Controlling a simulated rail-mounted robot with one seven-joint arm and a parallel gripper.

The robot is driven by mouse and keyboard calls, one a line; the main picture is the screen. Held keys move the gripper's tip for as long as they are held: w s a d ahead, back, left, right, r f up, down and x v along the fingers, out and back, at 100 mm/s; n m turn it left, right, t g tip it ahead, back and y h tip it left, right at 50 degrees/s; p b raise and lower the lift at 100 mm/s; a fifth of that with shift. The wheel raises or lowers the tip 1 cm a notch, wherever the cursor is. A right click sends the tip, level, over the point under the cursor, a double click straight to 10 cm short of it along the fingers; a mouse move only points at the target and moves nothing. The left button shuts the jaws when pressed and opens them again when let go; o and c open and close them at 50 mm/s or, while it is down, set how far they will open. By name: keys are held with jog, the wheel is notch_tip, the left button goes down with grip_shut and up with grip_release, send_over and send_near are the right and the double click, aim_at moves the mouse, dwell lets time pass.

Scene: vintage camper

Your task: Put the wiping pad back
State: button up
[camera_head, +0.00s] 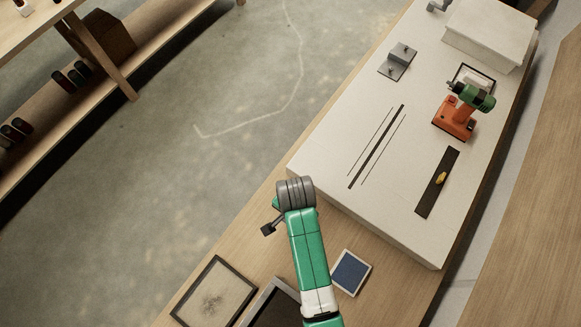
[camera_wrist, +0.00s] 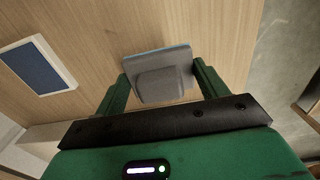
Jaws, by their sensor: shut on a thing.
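In the wrist view my gripper (camera_wrist: 161,76) has its two green fingers on either side of a grey wiping pad (camera_wrist: 165,82). The pad is a flat grey plate with a raised grey block and a thin light-blue edge along its far side. It is over the wooden tabletop; I cannot tell its height. A dark blue square in a white frame (camera_wrist: 38,65) lies to the left of the pad, apart from it. This blue square in its frame also shows in the head view (camera_head: 350,272), right of my arm. The pad is not clearly visible in the head view.
A frame with a smudged sheet (camera_head: 213,293) and a dark framed panel (camera_head: 273,306) lie left of my arm. A raised white platform (camera_head: 330,165) holds an orange-green drill (camera_head: 457,119), a black strip (camera_head: 437,183), a grey block (camera_head: 398,62) and a white box (camera_head: 488,32).

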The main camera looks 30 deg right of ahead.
jog(key=w, duration=0.1)
jog(key=w+d, duration=0.1)
jog(key=w, duration=0.1)
jog(key=shift+w+f, duration=0.2)
jog(key=shift+w, duration=0.05)
jog(key=shift+w+f, duration=0.15)
jog(key=shift+f, duration=0.75)
jog(key=shift+w+f, duration=0.15)
jog(key=shift+f, duration=0.7)
jog(key=shift+f, duration=0.15)
jog(key=o, duration=0.9)
jog(key=shift+o, duration=0.2)
notch_tip(320, 180, up, 12)
jog(key=shift+r+p, duration=0.15)
jog(key=shift+p, duration=0.25)
